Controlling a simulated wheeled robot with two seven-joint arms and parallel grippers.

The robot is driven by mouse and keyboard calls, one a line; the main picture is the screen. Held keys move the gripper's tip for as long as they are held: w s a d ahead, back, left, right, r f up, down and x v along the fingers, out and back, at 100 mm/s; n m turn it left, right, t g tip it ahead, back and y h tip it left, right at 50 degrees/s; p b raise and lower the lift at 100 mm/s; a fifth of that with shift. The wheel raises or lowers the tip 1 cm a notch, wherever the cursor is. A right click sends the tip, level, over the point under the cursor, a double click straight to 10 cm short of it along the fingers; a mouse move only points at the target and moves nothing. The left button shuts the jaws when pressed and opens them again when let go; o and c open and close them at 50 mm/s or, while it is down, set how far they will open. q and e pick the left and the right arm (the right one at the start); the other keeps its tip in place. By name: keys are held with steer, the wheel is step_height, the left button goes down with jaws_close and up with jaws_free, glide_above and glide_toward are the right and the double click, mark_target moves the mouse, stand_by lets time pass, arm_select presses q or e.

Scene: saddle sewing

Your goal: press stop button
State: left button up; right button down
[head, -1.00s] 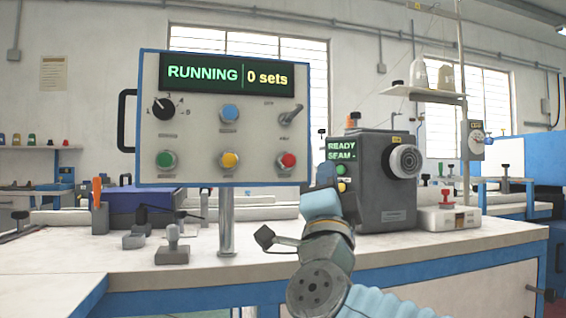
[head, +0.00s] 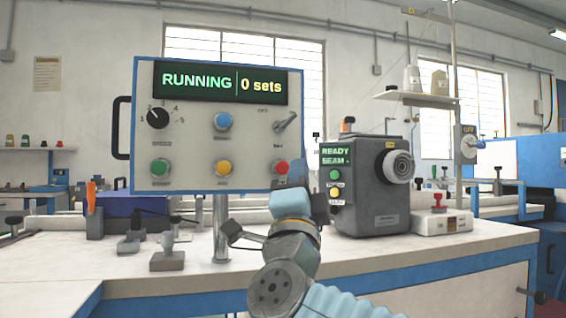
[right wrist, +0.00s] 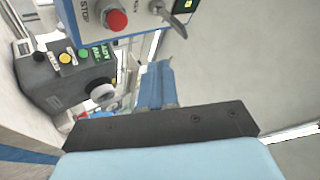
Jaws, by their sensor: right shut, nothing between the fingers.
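The control panel (head: 190,130) shows "RUNNING" and "0 sets" on its display. Its red button (head: 281,167) is at the lower right; in the right wrist view the red button (right wrist: 117,20) sits beside a "STOP" label. My right gripper (head: 297,174) is just right of the red button in the head view, its tip close to the button's edge. In the right wrist view the blue fingers (right wrist: 157,84) are together, empty, and apart from the button. My left gripper is not in view.
The panel also has a green button (head: 160,168), a yellow button (head: 222,169), a blue button (head: 223,121), a dial (head: 158,118) and a toggle lever (head: 287,121). A grey machine (head: 375,190) stands right of my right arm. Small clamps (head: 167,255) lie on the table.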

mark_target(282, 168)
steer(key=shift+w+a+p, duration=0.3)
steer(key=shift+w+p, duration=0.05)
steer(key=shift+w, duration=0.55)
steer(key=shift+w+a+p, duration=0.25)
steer(key=shift+w+p, duration=0.1)
steer(key=shift+w, duration=0.55)
steer(key=shift+w+a+p, duration=0.3)
steer(key=shift+w+p, duration=0.05)
steer(key=shift+w, duration=0.7)
steer(key=shift+w+a, duration=0.15)
steer(key=shift+w, duration=0.1)
steer(key=shift+w+a, duration=0.15)
steer(key=shift+w, duration=0.3)
stand_by(0.5)
steer(key=shift+s, duration=0.1)
steer(key=shift+s+d+b, duration=0.3)
steer(key=shift+s+b, duration=0.25)
steer(key=shift+s, duration=0.25)
